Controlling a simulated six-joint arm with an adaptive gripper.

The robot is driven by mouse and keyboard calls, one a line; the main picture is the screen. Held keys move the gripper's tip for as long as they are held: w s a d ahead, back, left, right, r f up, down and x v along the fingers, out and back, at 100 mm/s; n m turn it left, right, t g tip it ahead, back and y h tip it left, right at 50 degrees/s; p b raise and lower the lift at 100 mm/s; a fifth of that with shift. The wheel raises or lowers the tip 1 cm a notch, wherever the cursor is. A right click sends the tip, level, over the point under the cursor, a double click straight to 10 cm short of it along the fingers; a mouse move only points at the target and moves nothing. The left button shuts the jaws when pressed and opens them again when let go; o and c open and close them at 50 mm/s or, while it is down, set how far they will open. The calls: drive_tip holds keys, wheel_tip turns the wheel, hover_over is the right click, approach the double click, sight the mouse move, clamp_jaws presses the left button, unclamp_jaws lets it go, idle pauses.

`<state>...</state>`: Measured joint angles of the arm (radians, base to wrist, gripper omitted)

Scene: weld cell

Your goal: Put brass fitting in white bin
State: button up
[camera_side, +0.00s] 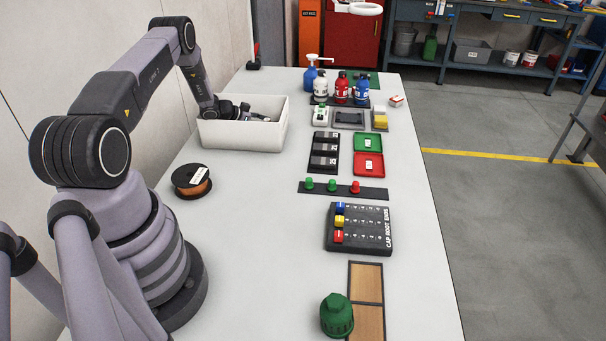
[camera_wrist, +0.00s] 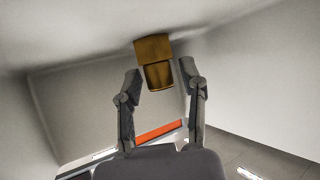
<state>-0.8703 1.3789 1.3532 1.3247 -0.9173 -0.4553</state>
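The brass fitting (camera_wrist: 153,48), a stepped gold-brown piece, shows in the wrist view against pale bin walls, just ahead of and partly between my fingertips. My gripper (camera_wrist: 160,71) is open, with a narrow gap on each side of the fitting. In the side view, my gripper (camera_side: 267,118) reaches low inside the white bin (camera_side: 240,136), lying nearly level and pointing right. The near wall hides the bin's floor, and I cannot make out the fitting there. Whether the fitting rests on the bin's floor is not clear.
A wire spool (camera_side: 192,181) stands in front of the bin. To the right are spray bottles (camera_side: 342,88), green and red trays (camera_side: 368,163), a button strip (camera_side: 343,190), a labelled rack (camera_side: 358,228) and a green cap (camera_side: 337,315). The table's middle is clear.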

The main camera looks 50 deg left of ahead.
drive_tip(key=shift+o, duration=0.2)
drive_tip(key=shift+r, duration=0.1)
drive_tip(key=shift+s+a+r, duration=0.1)
drive_tip(key=shift+s+r, duration=0.1)
drive_tip(key=v, duration=0.5)
wheel_tip(320, 180, up, 7)
wheel_tip(320, 180, up, 15)
drive_tip(key=y, duration=0.4)
hover_over(265, 120)
drive_tip(key=w+d, duration=0.1)
drive_tip(key=d, duration=0.2)
drive_tip(key=s+d+r+n+g+y, duration=0.1)
drive_tip(key=s+d+r+y, duration=0.15)
drive_tip(key=d+r, duration=0.35)
drive_tip(key=s+d+r+n+g+y, duration=0.1)
drive_tip(key=s+d+r, duration=0.25)
drive_tip(key=r, duration=0.45)
drive_tip(key=s+d+r+n+g+h, duration=0.15)
drive_tip(key=s+d+r, duration=0.25)
drive_tip(key=s+d, duration=0.85)
drive_tip(key=s+d+f+g+h, duration=0.1)
drive_tip(key=s+d+f, duration=0.1)
drive_tip(key=s+d, duration=0.3)
drive_tip(key=s+d+f+m+g+h, duration=0.1)
drive_tip(key=s+d, duration=0.3)
drive_tip(key=s, duration=0.6)
drive_tip(key=shift+s+d+f+g+h, duration=0.3)
drive_tip(key=shift+d+f+g+h, duration=0.15)
drive_tip(key=shift+h, duration=0.25)
